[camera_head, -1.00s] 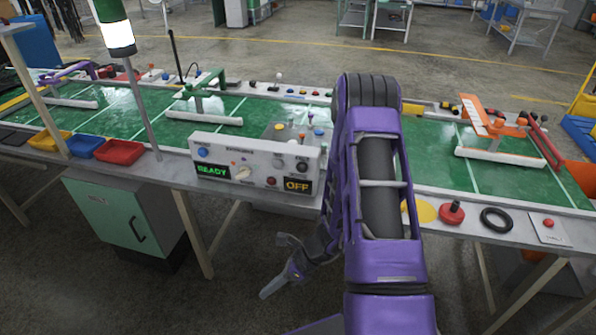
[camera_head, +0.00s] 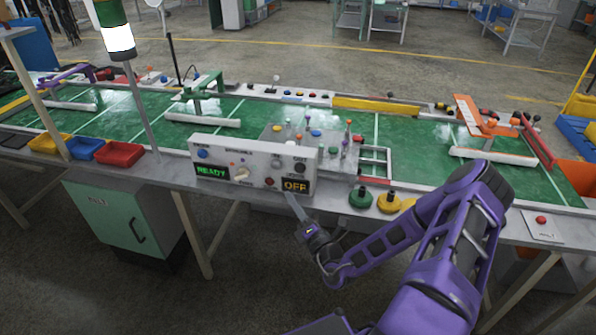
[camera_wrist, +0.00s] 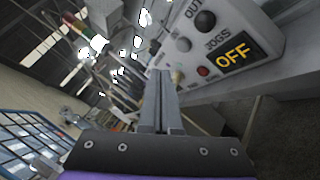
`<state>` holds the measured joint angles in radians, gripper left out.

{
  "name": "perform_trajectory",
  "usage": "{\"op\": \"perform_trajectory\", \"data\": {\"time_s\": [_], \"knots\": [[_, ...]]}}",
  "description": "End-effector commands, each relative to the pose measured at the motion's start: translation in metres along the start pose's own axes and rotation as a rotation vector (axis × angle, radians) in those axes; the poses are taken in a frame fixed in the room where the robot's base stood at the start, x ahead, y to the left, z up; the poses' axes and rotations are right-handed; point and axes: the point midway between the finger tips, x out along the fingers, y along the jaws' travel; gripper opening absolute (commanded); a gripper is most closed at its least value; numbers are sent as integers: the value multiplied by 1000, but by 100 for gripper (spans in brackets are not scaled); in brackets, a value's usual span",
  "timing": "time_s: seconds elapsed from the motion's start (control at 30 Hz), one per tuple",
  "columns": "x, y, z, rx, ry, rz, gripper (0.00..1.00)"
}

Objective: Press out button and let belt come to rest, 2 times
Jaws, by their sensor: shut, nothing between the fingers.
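The control box (camera_head: 228,161) stands on the front edge of the bench, with a green READY display (camera_head: 212,172) and an amber OFF display (camera_head: 296,185). The black button (camera_head: 299,168) at its right side sits by the OUT label; it also shows in the wrist view (camera_wrist: 205,20). A red button (camera_head: 269,182) sits left of the OFF display. My gripper (camera_head: 290,197) is shut and empty, just in front of the panel's lower right and below the black button. Its fingers (camera_wrist: 160,75) point toward the panel in the wrist view. The green belt (camera_head: 420,140) runs behind the box.
A clear plate with colored knobs (camera_head: 300,135) lies behind the box. A lamp post (camera_head: 140,100) and red bin (camera_head: 119,153) are at left. A cabinet (camera_head: 120,215) stands under the bench.

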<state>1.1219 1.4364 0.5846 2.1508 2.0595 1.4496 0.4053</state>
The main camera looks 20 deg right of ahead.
Motion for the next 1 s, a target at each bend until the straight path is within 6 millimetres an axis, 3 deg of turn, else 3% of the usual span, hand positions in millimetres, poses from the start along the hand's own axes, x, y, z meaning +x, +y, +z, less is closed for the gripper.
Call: {"op": "perform_trajectory", "data": {"time_s": [0.43,1.0], "knots": [[6,-6,3,-4,4,3,0],[56,-40,39,-3,5,2,0]]}}
